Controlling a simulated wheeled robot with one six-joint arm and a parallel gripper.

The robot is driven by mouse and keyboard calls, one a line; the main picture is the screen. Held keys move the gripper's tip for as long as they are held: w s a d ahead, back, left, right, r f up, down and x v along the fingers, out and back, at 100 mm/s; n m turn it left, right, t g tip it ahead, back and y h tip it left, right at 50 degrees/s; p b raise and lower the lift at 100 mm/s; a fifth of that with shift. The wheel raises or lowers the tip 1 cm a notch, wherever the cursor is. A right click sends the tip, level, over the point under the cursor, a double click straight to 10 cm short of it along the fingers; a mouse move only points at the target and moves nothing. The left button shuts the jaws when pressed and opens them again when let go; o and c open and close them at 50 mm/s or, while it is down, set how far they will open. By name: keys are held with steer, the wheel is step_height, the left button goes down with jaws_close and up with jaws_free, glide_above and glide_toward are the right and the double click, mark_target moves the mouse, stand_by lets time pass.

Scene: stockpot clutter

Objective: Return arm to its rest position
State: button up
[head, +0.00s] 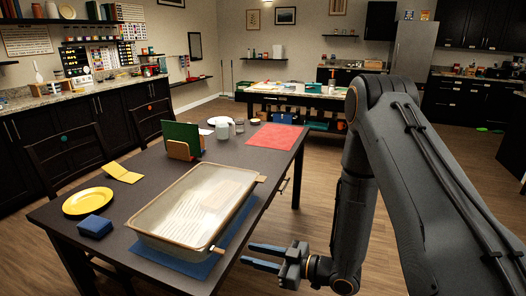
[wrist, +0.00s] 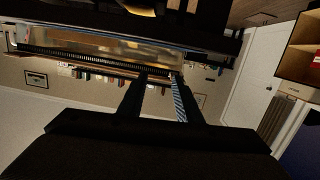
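My arm reaches down the right side of the head view, at the right of the dark table (head: 135,167). My gripper (head: 247,253) is beyond the table's near right edge, with its two fingers pointing left. The fingers are apart, with nothing visible between them. In the wrist view the fingers of my gripper (wrist: 157,76) are also apart and empty. A large pan with a see-through lid (head: 195,200) stands on a blue mat (head: 190,266) on the table, to the left of my gripper.
A yellow plate (head: 88,201), blue block (head: 95,226), green board in a wooden holder (head: 180,150), white mug (head: 223,128) and red mat (head: 276,137) are on the table. Chairs (head: 65,155) stand along its left side.

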steer(key=w+d+r+m+h, duration=0.2)
steer(key=w+d+m+h, duration=0.1)
steer(key=d+h, duration=0.4)
steer(key=w+d+r+m+h, duration=0.25)
steer(key=d+h, duration=0.25)
steer(key=d, duration=0.4)
steer(key=s+d+r+m+g+h, duration=0.1)
steer(key=s+d+r+m+g, duration=0.2)
steer(key=s, duration=0.7)
steer(key=s+d+r+m+g+h, duration=0.2)
steer(key=s+r+m, duration=0.3)
steer(key=s, duration=0.5)
steer(key=shift+d+g, duration=0.4)
steer(key=shift+d, duration=0.25)
steer(key=shift+s, duration=0.1)
